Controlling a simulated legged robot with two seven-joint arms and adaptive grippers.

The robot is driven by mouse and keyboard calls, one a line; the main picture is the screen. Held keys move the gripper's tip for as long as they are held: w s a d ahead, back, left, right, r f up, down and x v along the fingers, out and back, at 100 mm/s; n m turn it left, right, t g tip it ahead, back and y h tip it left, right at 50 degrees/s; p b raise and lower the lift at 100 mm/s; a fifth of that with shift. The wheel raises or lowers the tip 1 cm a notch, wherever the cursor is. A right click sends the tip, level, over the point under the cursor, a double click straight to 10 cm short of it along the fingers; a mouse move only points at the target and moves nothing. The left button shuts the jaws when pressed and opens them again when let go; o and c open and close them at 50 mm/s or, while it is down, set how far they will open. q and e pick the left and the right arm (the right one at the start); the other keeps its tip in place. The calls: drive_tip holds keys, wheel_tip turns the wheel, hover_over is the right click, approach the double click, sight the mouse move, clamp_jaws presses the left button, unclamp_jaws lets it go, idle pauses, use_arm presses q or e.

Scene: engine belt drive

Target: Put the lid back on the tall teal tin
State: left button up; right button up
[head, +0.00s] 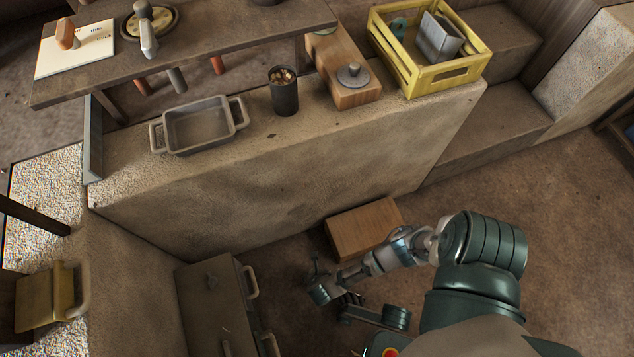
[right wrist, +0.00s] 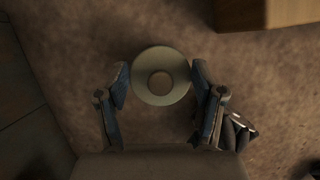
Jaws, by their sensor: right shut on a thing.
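A tall, dark cylindrical tin (head: 285,98) stands open on the stone ledge in the head view, with small brownish pieces inside. Its teal colour is hard to make out. My right gripper (head: 320,288) is low over the floor, well below and in front of the ledge. In the right wrist view its two finger pads (right wrist: 161,85) are on either side of a round, pale lid (right wrist: 160,58) with a raised centre, and are shut on it. The lid is seen face-on there and cannot be made out in the head view. My left gripper is not in view.
A grey two-handled dish (head: 198,127) stands left of the tin. A wooden box (head: 357,96) with a grey knobbed lid (head: 353,75) and a yellow crate (head: 447,74) stand to its right. A wooden block (head: 365,228) is on the floor near the right forearm.

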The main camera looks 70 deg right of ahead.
idle(0.4)
drive_tip(key=o, duration=0.9)
drive_tip(key=shift+o, duration=0.5)
